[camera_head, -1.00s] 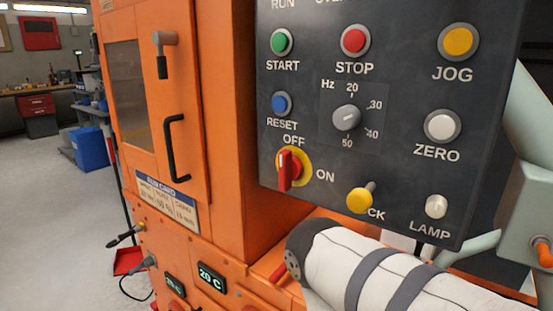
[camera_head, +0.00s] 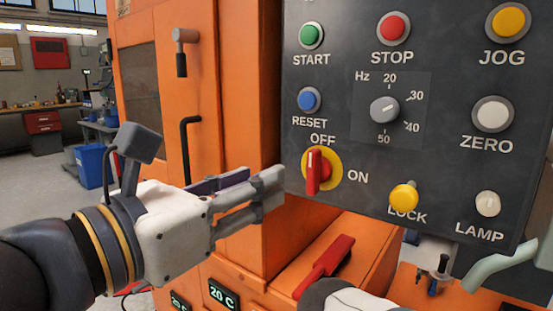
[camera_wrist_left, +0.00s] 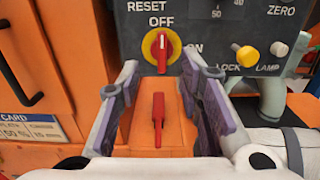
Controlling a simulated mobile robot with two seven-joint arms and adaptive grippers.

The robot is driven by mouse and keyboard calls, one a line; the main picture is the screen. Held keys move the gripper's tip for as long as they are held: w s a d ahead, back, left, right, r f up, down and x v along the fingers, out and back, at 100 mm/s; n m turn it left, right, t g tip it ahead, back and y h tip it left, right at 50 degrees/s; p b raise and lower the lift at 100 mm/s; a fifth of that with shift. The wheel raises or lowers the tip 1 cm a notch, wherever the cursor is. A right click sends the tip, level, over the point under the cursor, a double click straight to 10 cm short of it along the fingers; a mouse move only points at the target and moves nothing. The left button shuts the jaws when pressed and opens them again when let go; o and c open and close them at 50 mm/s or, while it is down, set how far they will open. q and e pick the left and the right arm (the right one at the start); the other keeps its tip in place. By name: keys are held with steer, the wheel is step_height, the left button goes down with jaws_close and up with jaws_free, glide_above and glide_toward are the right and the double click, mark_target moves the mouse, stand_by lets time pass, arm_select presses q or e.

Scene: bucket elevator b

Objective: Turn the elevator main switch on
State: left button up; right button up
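The main switch is a red handle (camera_head: 314,172) on a yellow disc (camera_head: 333,168), low on the left of the dark control panel (camera_head: 440,150). Its handle stands about upright, under OFF, with ON to its right. My left gripper (camera_head: 264,180) is open and empty, left of the switch in the head view, and does not visibly touch it. In the left wrist view the switch handle (camera_wrist_left: 162,52) shows beyond and between the open fingers (camera_wrist_left: 163,78). My right gripper is not in view.
The yellow LOCK knob (camera_head: 404,197) and pale LAMP (camera_head: 487,204) sit right of the switch; the blue RESET button (camera_head: 309,99) is above. An orange cabinet door with a black handle (camera_head: 188,150) stands left.

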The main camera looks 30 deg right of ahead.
mark_target(310, 157)
arm_select(q)
steer(key=p+x, duration=0.1)
steer(key=x, duration=1.1)
steer(key=shift+s+d+r, duration=0.15)
steer(key=shift+s, duration=0.05)
jaws_close()
